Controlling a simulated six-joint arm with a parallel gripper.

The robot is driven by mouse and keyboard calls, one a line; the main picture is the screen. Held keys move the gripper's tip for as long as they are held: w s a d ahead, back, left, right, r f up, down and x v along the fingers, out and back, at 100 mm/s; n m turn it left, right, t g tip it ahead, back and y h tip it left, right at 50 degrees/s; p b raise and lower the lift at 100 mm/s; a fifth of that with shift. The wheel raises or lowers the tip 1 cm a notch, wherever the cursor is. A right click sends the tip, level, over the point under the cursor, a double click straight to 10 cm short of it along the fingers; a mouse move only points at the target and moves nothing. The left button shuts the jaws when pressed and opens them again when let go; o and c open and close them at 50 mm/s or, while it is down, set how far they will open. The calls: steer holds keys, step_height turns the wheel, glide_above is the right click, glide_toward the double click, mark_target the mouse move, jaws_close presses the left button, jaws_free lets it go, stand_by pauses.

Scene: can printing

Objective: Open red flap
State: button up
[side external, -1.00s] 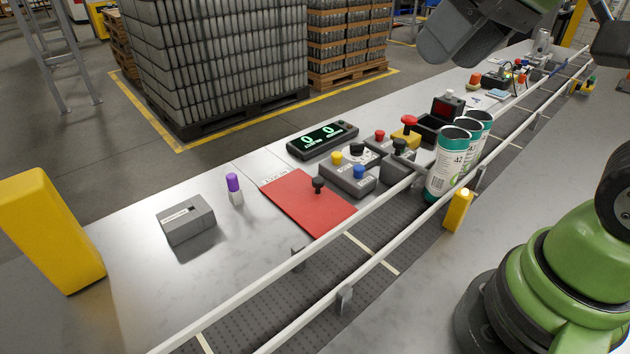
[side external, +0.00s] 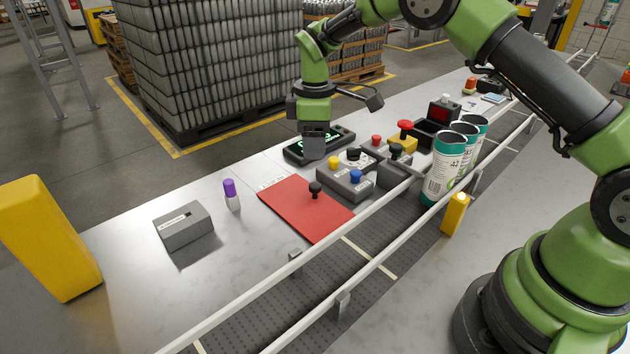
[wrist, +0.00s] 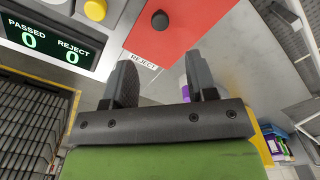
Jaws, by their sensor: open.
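The red flap (side external: 290,207) lies flat and shut in the steel counter. A black knob (side external: 315,189) stands up from it near its right edge. The wrist view also shows the red flap (wrist: 190,28) at the top, with the black knob (wrist: 159,20) on it and a REJECT label (wrist: 144,61) along its near edge. My gripper (side external: 314,148) hangs above the counter by the counter display, behind and above the flap. In the wrist view its two fingers (wrist: 162,82) are apart with nothing between them.
The counter display (side external: 335,145) and a button box (side external: 345,182) stand close to the flap. A purple-capped marker (side external: 232,194) and a grey box (side external: 184,226) stand left of it. Conveyor rails (side external: 335,240) run in front. Several green-and-white cans (side external: 445,168) stand on the right.

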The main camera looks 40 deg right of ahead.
mark_target(315, 185)
step_height(315, 185, down, 10)
steer(key=shift+r, duration=0.2)
jaws_close()
stand_by(0.4)
